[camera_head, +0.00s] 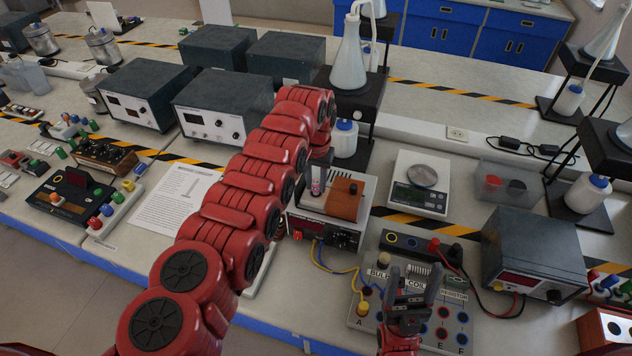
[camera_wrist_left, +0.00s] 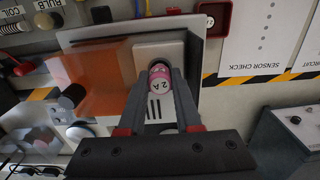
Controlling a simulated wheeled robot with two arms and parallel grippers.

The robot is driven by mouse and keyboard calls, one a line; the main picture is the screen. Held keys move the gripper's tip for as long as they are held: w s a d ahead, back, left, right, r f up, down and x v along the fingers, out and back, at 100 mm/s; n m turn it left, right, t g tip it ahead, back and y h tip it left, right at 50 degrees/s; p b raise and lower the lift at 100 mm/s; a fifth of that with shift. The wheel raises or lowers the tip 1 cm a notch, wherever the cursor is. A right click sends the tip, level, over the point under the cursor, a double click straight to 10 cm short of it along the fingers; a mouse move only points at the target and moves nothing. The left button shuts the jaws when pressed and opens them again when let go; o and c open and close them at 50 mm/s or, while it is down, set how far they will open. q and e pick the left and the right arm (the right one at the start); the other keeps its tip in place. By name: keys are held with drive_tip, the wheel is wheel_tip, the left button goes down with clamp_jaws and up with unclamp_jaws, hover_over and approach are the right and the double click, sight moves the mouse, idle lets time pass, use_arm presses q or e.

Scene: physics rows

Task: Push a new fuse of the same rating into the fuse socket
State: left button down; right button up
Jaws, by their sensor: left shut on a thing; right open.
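My left gripper (camera_head: 318,172) is shut on a pink fuse (camera_wrist_left: 162,80) marked 2A, above the power unit (camera_head: 332,225). The fuse also shows in the head view (camera_head: 316,187). In the left wrist view the fuse is in front of a beige block (camera_wrist_left: 148,50) on the unit's top. A dark round part shows at the fuse's far end; I cannot tell whether the fuse is in the socket. An orange-brown block (camera_head: 345,200) stands beside it. My right gripper (camera_head: 411,285) is open and empty over the circuit board (camera_head: 455,335).
A red tray (camera_wrist_left: 216,17) with a small labelled thing in it is near the unit. A scale (camera_head: 419,184) and a dark meter (camera_head: 533,255) stand to the right. Yellow and blue wires (camera_head: 335,268) run from the unit to the board. A printed sheet (camera_head: 175,205) lies left.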

use_arm(q)
drive_tip(key=shift+f+b, duration=0.5)
drive_tip(key=shift+f, duration=0.1)
drive_tip(key=shift+c, duration=1)
unclamp_jaws()
drive_tip(key=shift+o, duration=0.2)
drive_tip(key=shift+w+r+p, duration=0.15)
drive_tip(key=shift+r+p, duration=0.35)
drive_tip(key=shift+r, duration=2.8)
